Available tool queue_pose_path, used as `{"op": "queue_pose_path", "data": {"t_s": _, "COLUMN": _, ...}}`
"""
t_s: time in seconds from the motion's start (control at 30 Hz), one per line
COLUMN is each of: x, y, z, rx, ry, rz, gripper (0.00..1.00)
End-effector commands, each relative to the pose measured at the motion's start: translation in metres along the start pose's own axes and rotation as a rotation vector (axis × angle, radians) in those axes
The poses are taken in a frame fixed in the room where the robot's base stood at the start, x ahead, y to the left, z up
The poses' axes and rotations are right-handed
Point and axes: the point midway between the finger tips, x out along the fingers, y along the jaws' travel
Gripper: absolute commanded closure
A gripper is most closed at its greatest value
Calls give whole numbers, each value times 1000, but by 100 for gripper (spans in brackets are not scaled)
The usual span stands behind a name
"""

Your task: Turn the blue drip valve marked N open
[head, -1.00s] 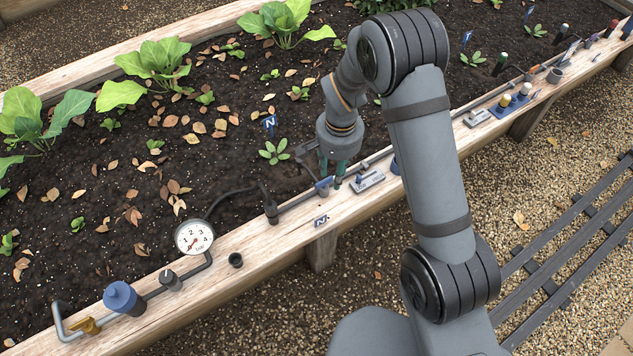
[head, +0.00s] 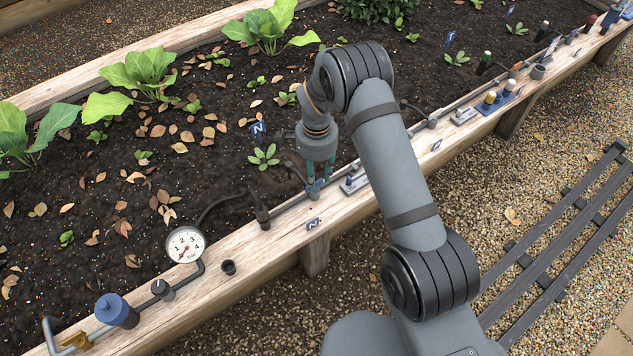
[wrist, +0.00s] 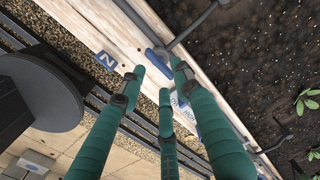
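The blue drip valve (head: 314,186) sits on the dark pipe along the bed's wooden edge, by a white-on-blue N plate (head: 313,223). In the wrist view its blue handle (wrist: 158,59) lies just beyond the fingertips, with the N plate (wrist: 107,60) to its left. My gripper (head: 320,178) points down over the valve, its teal fingers partly covering it in the head view. In the wrist view my gripper (wrist: 160,78) has its fingers spread with gaps between them. I cannot tell whether a finger touches the handle.
A pressure gauge (head: 185,245), a blue capped cylinder (head: 116,310) and a dark knob (head: 162,289) stand left along the rim. A small grey plate (head: 354,184) lies just right of the valve. A seedling (head: 263,157) and an N tag (head: 258,131) stand in the soil behind.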

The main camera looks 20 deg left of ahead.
Motion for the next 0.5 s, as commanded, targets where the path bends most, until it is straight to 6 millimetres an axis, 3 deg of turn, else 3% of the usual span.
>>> {"op": "queue_pose_path", "data": {"t_s": 0.2, "x": 27, "y": 0, "z": 0, "rx": -1, "ry": 0, "rz": 0, "gripper": 68}}
{"op": "queue_pose_path", "data": {"t_s": 0.5, "x": 32, "y": 0, "z": 0, "rx": -2, "ry": 1, "rz": -2, "gripper": 68}}
